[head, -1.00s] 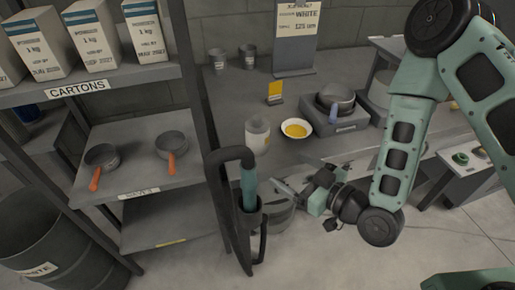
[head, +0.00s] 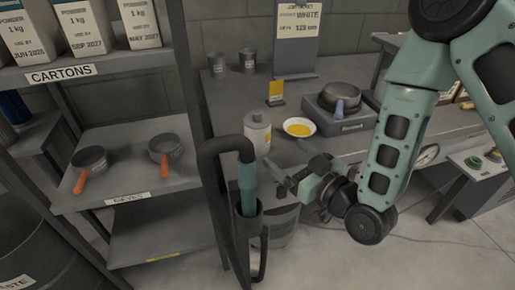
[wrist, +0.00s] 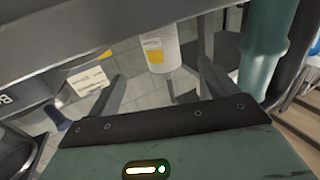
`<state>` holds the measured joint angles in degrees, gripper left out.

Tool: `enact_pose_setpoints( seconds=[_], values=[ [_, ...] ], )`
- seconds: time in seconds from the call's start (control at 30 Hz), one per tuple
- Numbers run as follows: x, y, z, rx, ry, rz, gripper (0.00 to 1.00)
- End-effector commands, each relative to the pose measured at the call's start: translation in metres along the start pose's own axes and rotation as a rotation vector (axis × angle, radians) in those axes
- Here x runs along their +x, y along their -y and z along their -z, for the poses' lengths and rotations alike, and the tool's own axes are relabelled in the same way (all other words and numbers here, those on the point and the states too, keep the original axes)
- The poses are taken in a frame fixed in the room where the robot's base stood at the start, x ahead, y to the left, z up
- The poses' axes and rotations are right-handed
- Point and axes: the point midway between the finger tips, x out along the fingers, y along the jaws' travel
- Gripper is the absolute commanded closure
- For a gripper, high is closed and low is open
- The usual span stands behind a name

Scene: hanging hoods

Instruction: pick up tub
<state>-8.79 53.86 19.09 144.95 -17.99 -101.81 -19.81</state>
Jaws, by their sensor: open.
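The tub (head: 257,133) is a pale upright cylinder with a yellow label. It stands on the grey worktop, left of a white bowl with yellow contents (head: 299,127). My gripper (head: 272,179) is in front of the worktop, nearer to me than the tub and apart from it. In the wrist view the tub (wrist: 160,48) shows beyond the gap between my spread fingers (wrist: 160,84). Nothing is between the fingers.
A pan (head: 339,97) with a blue handle sits on a grey unit right of the bowl. A yellow card (head: 276,93) stands behind the tub. Two grey cups (head: 232,62) are further back. A shelf rack (head: 130,190) with two orange-handled pans stands left.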

Motion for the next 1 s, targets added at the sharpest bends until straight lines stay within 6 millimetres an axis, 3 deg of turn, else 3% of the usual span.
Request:
enact_pose_setpoints(
  seconds=[0.47, 0.7, 1.0],
  values=[
    [0.012, 0.001, -0.006, -0.002, -0.002, -0.001, 0.15],
    [0.053, 0.002, 0.001, 0.0, 0.0, 0.0, 0.15],
    [0.078, 0.002, -0.001, 0.0, 0.001, 0.0, 0.15]
  ],
)
